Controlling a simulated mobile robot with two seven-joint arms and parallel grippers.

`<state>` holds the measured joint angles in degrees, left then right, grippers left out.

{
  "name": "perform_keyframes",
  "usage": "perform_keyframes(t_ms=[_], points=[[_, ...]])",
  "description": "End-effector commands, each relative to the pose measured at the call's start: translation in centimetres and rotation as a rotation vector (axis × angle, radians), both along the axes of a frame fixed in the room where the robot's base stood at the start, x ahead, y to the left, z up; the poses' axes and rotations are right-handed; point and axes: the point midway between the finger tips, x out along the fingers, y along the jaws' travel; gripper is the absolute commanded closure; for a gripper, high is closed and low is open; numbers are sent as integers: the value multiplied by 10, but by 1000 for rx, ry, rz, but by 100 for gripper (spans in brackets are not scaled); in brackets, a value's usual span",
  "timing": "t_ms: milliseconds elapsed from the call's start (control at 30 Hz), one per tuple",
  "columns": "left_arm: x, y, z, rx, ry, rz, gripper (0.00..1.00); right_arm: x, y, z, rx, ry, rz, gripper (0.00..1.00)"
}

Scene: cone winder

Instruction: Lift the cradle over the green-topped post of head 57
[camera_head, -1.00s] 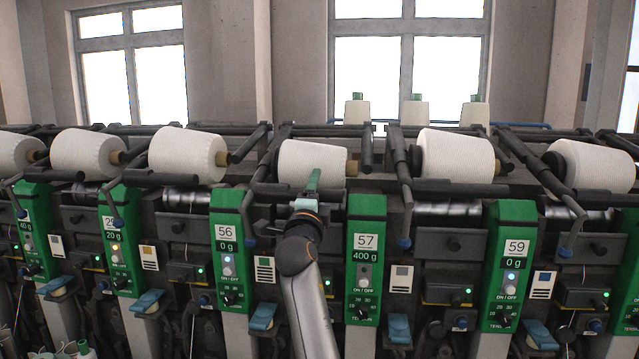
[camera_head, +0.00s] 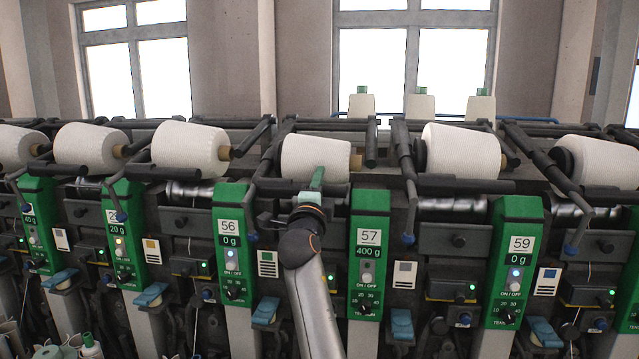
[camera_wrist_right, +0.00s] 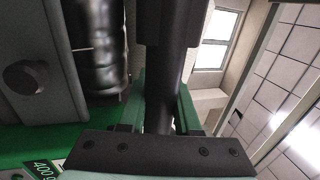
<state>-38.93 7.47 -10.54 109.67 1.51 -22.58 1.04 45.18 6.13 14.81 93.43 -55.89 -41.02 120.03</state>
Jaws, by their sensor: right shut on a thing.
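The green-topped post of head 57 (camera_head: 370,262) stands right of my right arm, its display reading 400 g. Left of and above it, the cradle (camera_head: 279,188) is a dark frame with a long front bar, with a white cone (camera_head: 312,160) in it. My right gripper (camera_head: 317,180) is at this bar, in front of the cone. In the right wrist view my green fingers (camera_wrist_right: 160,105) lie on both sides of a dark bar and are shut on it. The arm hides part of the machine between posts 56 and 57. My left gripper is not in view.
Post 56 (camera_head: 231,250) stands left of my arm and post 59 (camera_head: 514,262) further right. Other cradles hold white cones (camera_head: 460,152) on both sides. Dark arms with blue ends (camera_head: 408,238) hang between heads. Smaller cones (camera_head: 421,106) stand behind.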

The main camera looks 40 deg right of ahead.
Motion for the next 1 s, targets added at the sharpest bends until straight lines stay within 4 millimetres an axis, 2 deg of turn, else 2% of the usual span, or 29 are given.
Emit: perform_keyframes(t_ms=[100,1000], points=[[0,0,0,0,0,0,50,0,0,0,1,1,0,100],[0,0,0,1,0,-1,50,0,0,-1,1,1,0,100]])
